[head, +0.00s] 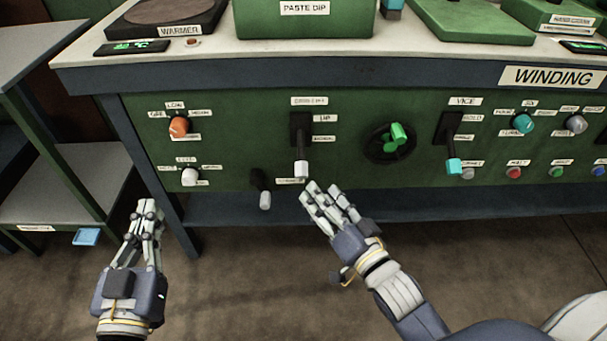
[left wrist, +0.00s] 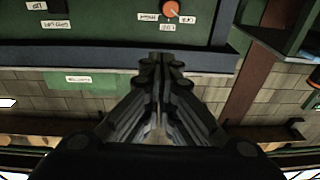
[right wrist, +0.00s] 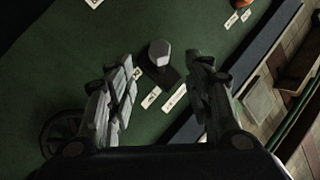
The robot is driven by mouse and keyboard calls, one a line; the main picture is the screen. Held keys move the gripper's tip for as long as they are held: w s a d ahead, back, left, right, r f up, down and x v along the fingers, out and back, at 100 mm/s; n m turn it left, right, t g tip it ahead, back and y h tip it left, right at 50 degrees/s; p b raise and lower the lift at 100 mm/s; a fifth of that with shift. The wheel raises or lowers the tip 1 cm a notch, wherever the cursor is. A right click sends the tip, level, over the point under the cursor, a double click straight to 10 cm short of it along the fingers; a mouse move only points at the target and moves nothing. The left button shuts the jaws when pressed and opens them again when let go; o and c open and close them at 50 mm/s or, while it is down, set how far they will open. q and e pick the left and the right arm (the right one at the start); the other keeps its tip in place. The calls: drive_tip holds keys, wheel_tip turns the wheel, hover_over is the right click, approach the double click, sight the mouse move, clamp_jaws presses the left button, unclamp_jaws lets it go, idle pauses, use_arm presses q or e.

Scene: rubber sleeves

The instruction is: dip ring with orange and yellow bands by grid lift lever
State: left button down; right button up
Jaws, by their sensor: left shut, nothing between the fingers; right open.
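The grid lift lever (head: 302,168) hangs from a black slot plate on the green panel, its white-tipped handle pointing down. The green paste dip tub (head: 305,22) stands on the bench above it. My right gripper (head: 329,190) is open just below and right of the lever tip. In the right wrist view, a white-capped black lever (right wrist: 159,54) shows ahead in the gap between the open fingers (right wrist: 165,75), apart from them. My left gripper (head: 149,205) is shut and empty, left of the panel and over the floor. No ring with orange and yellow bands is visible.
A second white-tipped lever (head: 263,195) sits low on the panel, left of the right gripper. An orange knob (head: 179,126) is on the left. A side shelf (head: 60,195) stands at far left.

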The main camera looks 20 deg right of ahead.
sight(306, 177)
drive_tip(key=w, duration=0.2)
drive_tip(key=w+a+b, duration=0.1)
drive_tip(key=w, duration=0.2)
drive_tip(key=w+b, duration=0.1)
drive_tip(key=w, duration=0.2)
drive_tip(key=shift+w+a+f, duration=0.1)
drive_tip(key=shift+a, duration=0.25)
drive_tip(key=shift+w+a, duration=0.1)
drive_tip(key=shift+w, duration=0.4)
use_arm(q)
drive_tip(key=s+r+t+h, duration=0.2)
drive_tip(key=r+t, duration=0.3)
drive_tip(key=r, duration=0.4)
drive_tip(key=shift+s+d+r+t, duration=0.2)
drive_tip(key=shift+s+t, duration=0.2)
drive_tip(key=shift+s, duration=0.3)
use_arm(e)
clamp_jaws()
